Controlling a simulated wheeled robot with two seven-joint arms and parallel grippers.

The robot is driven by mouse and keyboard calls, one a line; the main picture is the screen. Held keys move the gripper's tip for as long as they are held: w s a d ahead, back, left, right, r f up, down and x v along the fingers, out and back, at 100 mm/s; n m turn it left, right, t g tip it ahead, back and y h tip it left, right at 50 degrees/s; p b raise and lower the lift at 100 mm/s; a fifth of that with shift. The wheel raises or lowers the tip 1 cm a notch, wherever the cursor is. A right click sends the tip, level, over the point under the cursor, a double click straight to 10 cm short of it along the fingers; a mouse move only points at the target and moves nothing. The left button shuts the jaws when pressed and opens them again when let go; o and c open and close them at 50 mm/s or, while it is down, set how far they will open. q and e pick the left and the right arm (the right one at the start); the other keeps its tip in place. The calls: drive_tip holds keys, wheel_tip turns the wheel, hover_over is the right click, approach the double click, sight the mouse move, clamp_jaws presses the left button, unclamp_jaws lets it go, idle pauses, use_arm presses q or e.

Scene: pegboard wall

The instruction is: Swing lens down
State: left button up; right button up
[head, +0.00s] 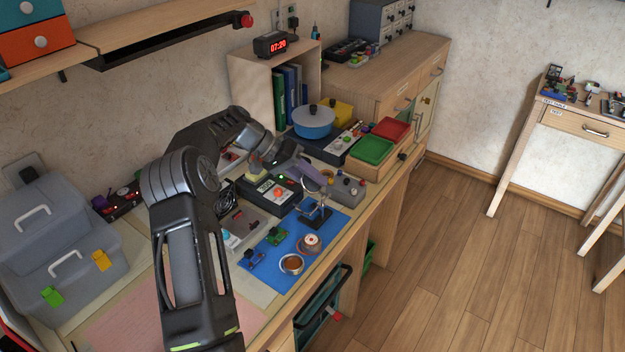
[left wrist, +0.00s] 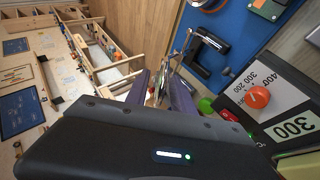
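A helping-hands stand with a black base (head: 315,214) stands on the blue mat, with thin metal arms above it. It also shows in the left wrist view (left wrist: 208,50). Its lens (left wrist: 157,88) appears there nearly edge-on, between the fingers; in the head view it is mostly hidden by my gripper. My left gripper (head: 306,174) reaches in from the left at the stand's top. In the wrist view its two purple-grey fingers (left wrist: 163,90) stand apart on either side of the lens, and I see no clear contact. My right gripper is not in view.
The blue mat (head: 290,268) also holds a solder spool (head: 311,244), a round tin (head: 291,264) and small green boards. A soldering station (head: 271,193) with an orange knob is close behind the stand. Green (head: 372,150) and red trays lie beyond.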

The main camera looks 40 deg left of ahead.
use_arm(q)
drive_tip(key=v, duration=0.2)
drive_tip(key=shift+s+a+r, duration=0.15)
drive_tip(key=shift+a+r, duration=0.05)
drive_tip(key=shift+a, duration=0.05)
drive_tip(key=p+v, duration=0.5)
drive_tip(key=p, duration=0.1)
drive_tip(key=shift+c, duration=0.2)
